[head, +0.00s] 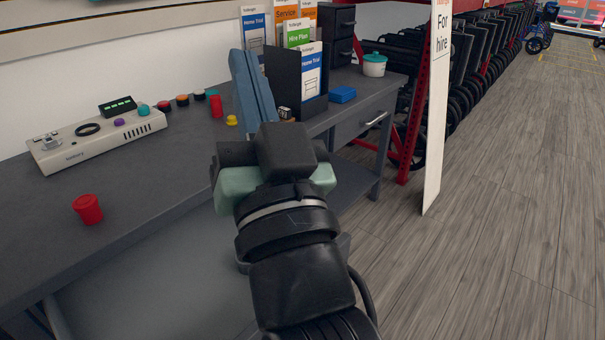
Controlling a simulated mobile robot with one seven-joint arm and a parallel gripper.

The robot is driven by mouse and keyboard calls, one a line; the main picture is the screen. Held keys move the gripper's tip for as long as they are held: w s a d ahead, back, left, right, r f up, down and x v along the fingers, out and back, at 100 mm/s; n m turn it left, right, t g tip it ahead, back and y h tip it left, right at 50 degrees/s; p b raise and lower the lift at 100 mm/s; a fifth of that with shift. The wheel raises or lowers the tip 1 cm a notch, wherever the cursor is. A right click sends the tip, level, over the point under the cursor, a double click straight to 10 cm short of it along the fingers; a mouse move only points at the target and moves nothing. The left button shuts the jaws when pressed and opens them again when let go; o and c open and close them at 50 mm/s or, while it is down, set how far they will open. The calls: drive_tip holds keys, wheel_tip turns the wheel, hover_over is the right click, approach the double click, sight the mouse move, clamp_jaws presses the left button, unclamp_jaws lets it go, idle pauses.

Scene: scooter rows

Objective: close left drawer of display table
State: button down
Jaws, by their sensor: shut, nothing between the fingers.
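The display table (140,190) is a long dark grey table along the wall, running from the lower left to the upper right. A drawer front (350,130) with a silver handle (376,120) shows at its right end and looks flush with the table. My arm reaches up through the middle of the head view and covers part of the table's front edge, so any drawer behind it is hidden. My gripper (275,168) is at the table's front edge, left of the visible drawer, seen from behind. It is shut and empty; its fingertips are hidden.
On the table are a red cup (88,209), a beige control box (98,136), a leaflet holder (290,80), a blue block (342,94) and a white pot (374,65). A "For hire" sign (435,110) stands right of the table. The wooden floor (510,220) at right is clear.

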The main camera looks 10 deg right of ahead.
drive_tip(key=d+f+m+g+h+p, duration=0.15)
drive_tip(key=d+f+m, duration=0.25)
drive_tip(key=f, duration=0.6)
drive_tip(key=d+f+m+g+b, duration=0.1)
drive_tip(key=d+f+m+g, duration=0.2)
drive_tip(key=f, duration=0.6)
drive_tip(key=s+d+f+m+g+h+p, duration=0.1)
drive_tip(key=s+d+f+m+h, duration=0.1)
drive_tip(key=s+d+f+m, duration=0.35)
drive_tip(key=s+d+f+m+g+h+p, duration=0.1)
drive_tip(key=s+d+f+m, duration=0.2)
drive_tip(key=f+m, duration=0.55)
drive_tip(key=n, duration=0.3)
approach(340, 250)
drive_tip(key=w+d, duration=0.2)
drive_tip(key=d, duration=0.2)
drive_tip(key=w+a, duration=0.2)
drive_tip(key=w, duration=0.1)
drive_tip(key=shift+a+f+t, duration=0.15)
drive_tip(key=shift+f+t, duration=0.05)
drive_tip(key=shift+t, duration=0.05)
drive_tip(key=shift+w+a, duration=0.3)
drive_tip(key=shift+w, duration=0.15)
